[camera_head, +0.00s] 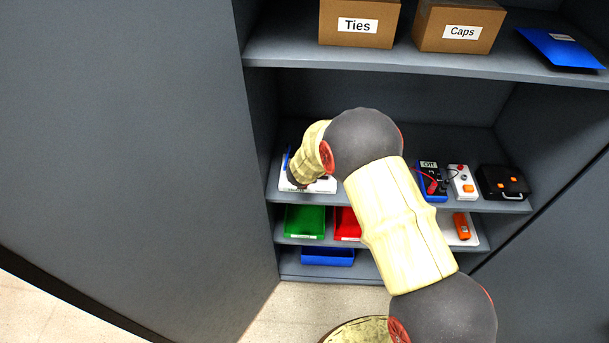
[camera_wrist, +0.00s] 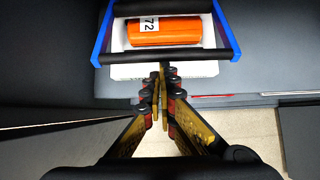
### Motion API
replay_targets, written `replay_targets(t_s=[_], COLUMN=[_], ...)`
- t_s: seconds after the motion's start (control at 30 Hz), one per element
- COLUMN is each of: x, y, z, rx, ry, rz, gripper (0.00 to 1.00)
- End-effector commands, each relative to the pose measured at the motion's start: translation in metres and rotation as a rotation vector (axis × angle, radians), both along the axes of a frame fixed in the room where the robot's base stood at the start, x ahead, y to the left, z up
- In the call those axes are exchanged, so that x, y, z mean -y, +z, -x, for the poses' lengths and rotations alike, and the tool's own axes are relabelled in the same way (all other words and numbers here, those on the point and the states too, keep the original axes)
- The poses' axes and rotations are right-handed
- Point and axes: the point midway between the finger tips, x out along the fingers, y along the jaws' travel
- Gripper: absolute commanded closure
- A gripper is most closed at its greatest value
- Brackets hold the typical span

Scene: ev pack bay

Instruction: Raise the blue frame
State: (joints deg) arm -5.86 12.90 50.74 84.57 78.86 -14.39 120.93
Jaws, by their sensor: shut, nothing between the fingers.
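In the wrist view, the blue frame (camera_wrist: 102,36) has two blue side arms joined by black crossbars. It surrounds an orange cylinder (camera_wrist: 165,38) with a white label reading 72, on a white base (camera_wrist: 125,71). My gripper (camera_wrist: 163,72) is shut and empty, its fingertips at the near black crossbar, close to its middle. I cannot tell whether they touch it or are under it. In the head view, a sliver of the frame's blue (camera_head: 286,158) shows on the middle shelf at the left; my arm hides the rest and my fingers.
The cabinet's upper shelf (camera_head: 400,62) is above my arm, holding Ties (camera_head: 345,38) and Caps (camera_head: 470,42) boxes. A blue meter (camera_head: 430,190), white switch box (camera_head: 462,184) and black case (camera_head: 502,183) stand to the right. Green (camera_head: 304,220) and red (camera_head: 346,224) bins are below.

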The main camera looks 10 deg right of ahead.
Motion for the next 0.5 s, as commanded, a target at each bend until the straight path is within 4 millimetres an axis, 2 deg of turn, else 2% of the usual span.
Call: replay_targets(t_s=[0.03, 0.5], x=[0.001, 0.004], y=[0.007, 0.036], z=[-0.002, -0.012], rx=[-0.009, -0.012], ry=[-0.001, -0.001], rz=[-0.004, -0.005], gripper=[1.0, 1.0])
